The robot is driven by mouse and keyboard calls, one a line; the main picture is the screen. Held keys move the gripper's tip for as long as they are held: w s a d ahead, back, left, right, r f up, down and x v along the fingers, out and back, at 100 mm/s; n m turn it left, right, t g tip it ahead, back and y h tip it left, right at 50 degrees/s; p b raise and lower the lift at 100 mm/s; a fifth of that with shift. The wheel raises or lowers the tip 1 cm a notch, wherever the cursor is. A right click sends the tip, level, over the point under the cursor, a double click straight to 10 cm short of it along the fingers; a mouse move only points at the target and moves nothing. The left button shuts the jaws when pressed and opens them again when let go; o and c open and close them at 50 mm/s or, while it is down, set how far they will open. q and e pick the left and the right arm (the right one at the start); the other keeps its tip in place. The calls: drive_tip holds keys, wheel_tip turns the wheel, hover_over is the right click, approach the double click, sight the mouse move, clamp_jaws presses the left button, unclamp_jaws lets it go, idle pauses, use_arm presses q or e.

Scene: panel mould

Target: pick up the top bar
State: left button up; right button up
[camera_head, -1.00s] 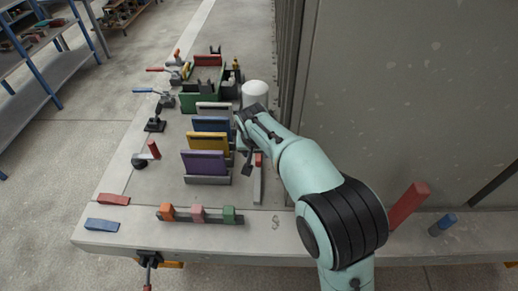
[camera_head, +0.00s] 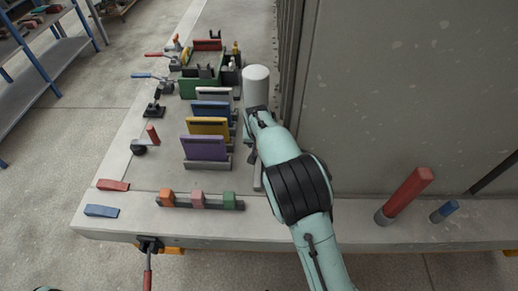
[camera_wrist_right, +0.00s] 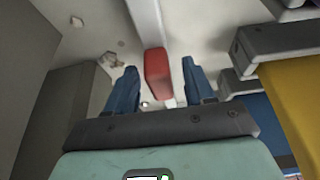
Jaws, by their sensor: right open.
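A long light-grey bar with a red grip, which looks like the top bar, lies on the mould table. Its near end (camera_head: 258,182) shows beside my right arm in the head view. In the right wrist view the grey bar (camera_wrist_right: 146,22) runs up from its red grip (camera_wrist_right: 157,73). My right gripper (camera_head: 250,150) is over the bar, its tips partly hidden by my arm in the head view. In the wrist view its blue fingers (camera_wrist_right: 159,68) are open, one on each side of the red grip, with gaps visible. My left gripper is not in view.
Purple (camera_head: 204,147), yellow (camera_head: 208,127) and blue (camera_head: 211,109) panels stand in grey holders left of my gripper. A large grey wall (camera_head: 400,90) rises on the right. A rail with coloured blocks (camera_head: 198,203) lies in front.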

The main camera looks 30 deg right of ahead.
drive_tip(key=shift+w+d+f, duration=0.1)
drive_tip(key=shift+w+f, duration=0.1)
drive_tip(key=shift+f, duration=0.4)
clamp_jaws()
drive_tip(key=shift+r, duration=0.15)
